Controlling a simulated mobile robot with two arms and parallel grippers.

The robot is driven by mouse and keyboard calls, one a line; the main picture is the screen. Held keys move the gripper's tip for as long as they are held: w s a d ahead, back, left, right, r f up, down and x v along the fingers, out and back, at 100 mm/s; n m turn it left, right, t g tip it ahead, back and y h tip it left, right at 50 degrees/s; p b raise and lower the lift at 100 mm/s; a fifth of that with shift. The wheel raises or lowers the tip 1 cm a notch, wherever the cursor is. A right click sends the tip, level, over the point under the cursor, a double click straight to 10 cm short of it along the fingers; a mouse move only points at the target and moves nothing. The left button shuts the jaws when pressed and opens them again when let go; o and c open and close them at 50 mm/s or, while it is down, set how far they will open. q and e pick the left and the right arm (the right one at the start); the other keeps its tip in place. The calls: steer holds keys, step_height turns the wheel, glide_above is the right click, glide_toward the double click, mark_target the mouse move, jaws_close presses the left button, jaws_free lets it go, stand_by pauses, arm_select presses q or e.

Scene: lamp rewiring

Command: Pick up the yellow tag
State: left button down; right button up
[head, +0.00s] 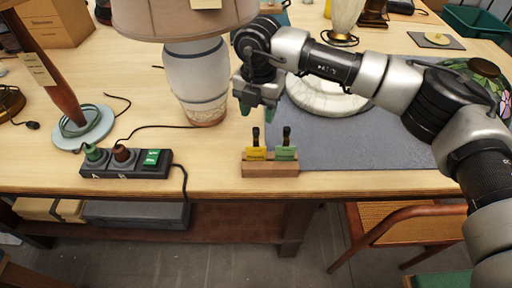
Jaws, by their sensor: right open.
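The yellow tag (256,154) stands in the left half of a small wooden holder (271,170) near the table's front edge. A green tag (286,153) stands beside it on the right. Each tag has a dark upright piece above it. My right gripper (257,110) is open and empty, fingers pointing down, above and behind the yellow tag and apart from it. My left gripper does not show.
A white-and-grey lamp (195,80) stands just left of my right gripper. A power strip (125,164) with two plugs and a green switch lies at left front. A grey mat (375,150) with a pale round disc (328,95) lies to the right.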

mark_target(256, 130)
steer(key=shift+f, duration=0.7)
steer(key=shift+a+f+p, duration=0.1)
steer(key=shift+f+p, duration=0.25)
steer(key=shift+p, duration=0.05)
steer(key=f, duration=0.1)
steer(key=f+p, duration=0.1)
steer(key=f, duration=0.1)
steer(key=shift+a+f, duration=0.25)
steer(key=shift+f, duration=0.45)
steer(key=shift+c, duration=0.2)
steer(key=shift+s, duration=0.1)
jaws_close()
